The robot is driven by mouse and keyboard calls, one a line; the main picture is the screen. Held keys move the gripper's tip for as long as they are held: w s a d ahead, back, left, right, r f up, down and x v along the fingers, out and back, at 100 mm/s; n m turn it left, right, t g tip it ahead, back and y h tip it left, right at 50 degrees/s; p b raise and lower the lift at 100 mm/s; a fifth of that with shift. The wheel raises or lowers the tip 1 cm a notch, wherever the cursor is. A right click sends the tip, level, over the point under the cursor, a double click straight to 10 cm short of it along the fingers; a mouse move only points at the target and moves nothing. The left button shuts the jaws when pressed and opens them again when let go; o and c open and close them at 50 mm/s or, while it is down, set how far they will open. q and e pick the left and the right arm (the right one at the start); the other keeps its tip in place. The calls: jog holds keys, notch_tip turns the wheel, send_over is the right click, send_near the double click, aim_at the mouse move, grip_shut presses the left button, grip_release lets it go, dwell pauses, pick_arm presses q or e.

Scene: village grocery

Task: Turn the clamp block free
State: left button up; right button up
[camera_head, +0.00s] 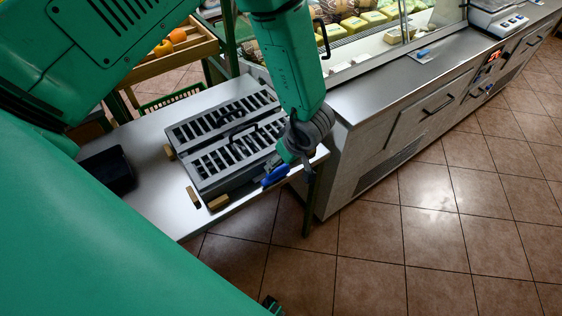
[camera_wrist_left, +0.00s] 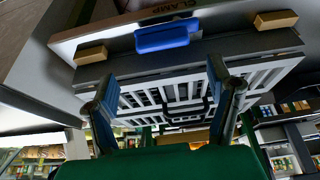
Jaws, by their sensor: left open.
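The blue block (camera_head: 275,176), which I take to be the clamp block, sits at the front edge of a grey slotted rack (camera_head: 205,179) on a white table. It also shows in the wrist view (camera_wrist_left: 165,37), beside the partly visible lettering "CLAMP". My left gripper (camera_head: 293,163) is close to the block in the head view and partly overlaps that corner. In the wrist view my left gripper (camera_wrist_left: 160,72) is open, its two fingers spread apart with the block beyond their tips. I see no finger touching it. My right gripper is not in view.
Small wooden blocks (camera_head: 218,202) lie around the rack; two flank the blue block in the wrist view (camera_wrist_left: 90,55). A black tray (camera_head: 107,170) lies on the table's left. A counter with a glass display (camera_head: 405,75) stands to the right. The tiled floor in front is clear.

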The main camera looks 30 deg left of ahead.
pick_arm(q)
jog(key=v, duration=0.3)
jog(key=shift+d+r, duration=0.15)
jog(key=shift+r, duration=0.15)
jog(key=shift+f, duration=0.1)
dwell(0.6)
jog(key=s+a+f+m+g+h, duration=0.1)
jog(key=s+a+f+m, duration=0.2)
jog(key=s, duration=0.6)
jog(key=s+f+m+h, duration=0.2)
jog(key=s+m, duration=0.4)
jog(key=s, duration=0.2)
jog(key=s+a+f+m+g+h, duration=0.1)
jog(key=s+a+f+m, duration=0.2)
jog(key=s, duration=0.6)
notch_tip(320, 180, down, 11)
jog(key=d+m+b, duration=0.2)
jog(key=b, duration=1)
jog(key=shift+w+d+t, duration=0.4)
jog(key=shift+w, duration=0.1)
